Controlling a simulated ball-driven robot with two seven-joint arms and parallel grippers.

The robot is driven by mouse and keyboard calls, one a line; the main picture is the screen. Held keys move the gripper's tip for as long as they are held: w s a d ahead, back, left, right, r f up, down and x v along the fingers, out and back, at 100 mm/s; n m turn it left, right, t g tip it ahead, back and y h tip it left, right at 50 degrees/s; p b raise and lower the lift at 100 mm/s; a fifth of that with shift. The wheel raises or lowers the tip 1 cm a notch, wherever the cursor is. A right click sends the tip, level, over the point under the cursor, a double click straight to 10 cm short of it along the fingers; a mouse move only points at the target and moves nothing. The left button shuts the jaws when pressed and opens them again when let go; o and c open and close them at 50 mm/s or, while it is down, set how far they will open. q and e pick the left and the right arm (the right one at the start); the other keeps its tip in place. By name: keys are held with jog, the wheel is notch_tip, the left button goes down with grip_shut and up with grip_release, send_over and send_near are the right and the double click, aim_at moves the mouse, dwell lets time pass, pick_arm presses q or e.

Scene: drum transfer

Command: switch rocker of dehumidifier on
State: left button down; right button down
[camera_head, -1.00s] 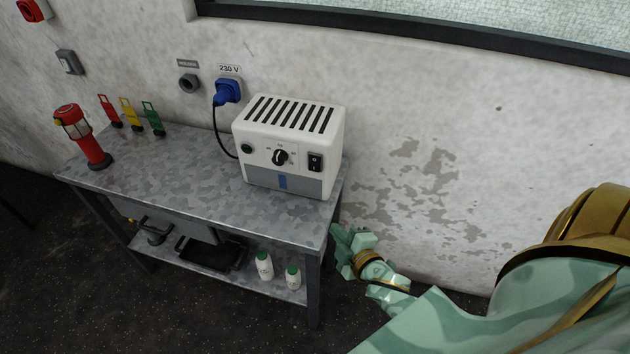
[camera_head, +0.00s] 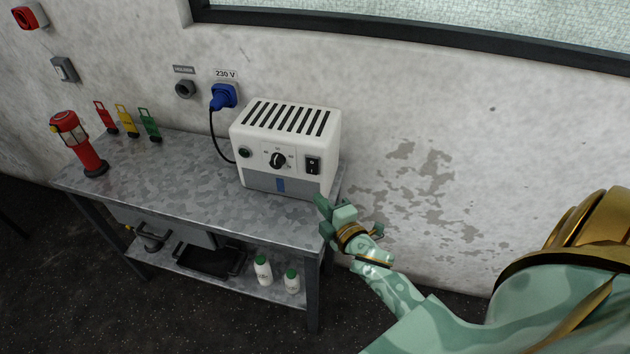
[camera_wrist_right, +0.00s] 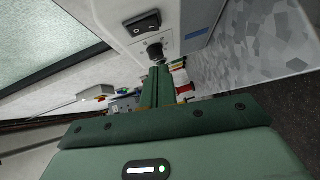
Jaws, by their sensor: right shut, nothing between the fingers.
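The white dehumidifier (camera_head: 286,148) stands at the right end of the grey metal bench, with slots on top and a dark knob (camera_head: 278,160) on its front. Its black rocker (camera_head: 313,165) is at the right of the front face. The rocker also shows in the right wrist view (camera_wrist_right: 145,23), but I cannot tell its position. My right gripper (camera_head: 321,203) is shut and empty, just below and in front of the dehumidifier's right side, apart from the rocker. In the right wrist view its green fingers (camera_wrist_right: 156,86) are together. My left gripper is not in view.
The bench (camera_head: 190,188) also holds a red lantern (camera_head: 78,142) and red, yellow and green tags (camera_head: 127,121). A blue plug (camera_head: 223,96) with a black cable is in the wall. White bottles (camera_head: 263,270) stand on the lower shelf. Floor right of the bench is clear.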

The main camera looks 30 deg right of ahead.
aim_at(307, 172)
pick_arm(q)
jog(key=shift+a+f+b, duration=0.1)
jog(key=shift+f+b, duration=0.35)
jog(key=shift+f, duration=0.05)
pick_arm(e)
jog(key=shift+w+d+f, duration=0.2)
jog(key=shift+w+d, duration=0.35)
jog(key=shift+w, duration=0.8)
jog(key=shift+w+d+f, duration=0.15)
jog(key=shift+w+d, duration=0.45)
jog(key=shift+w, duration=0.7)
jog(key=shift+w+d+f, duration=0.2)
jog(key=shift+w+d, duration=0.35)
jog(key=shift+w, duration=0.8)
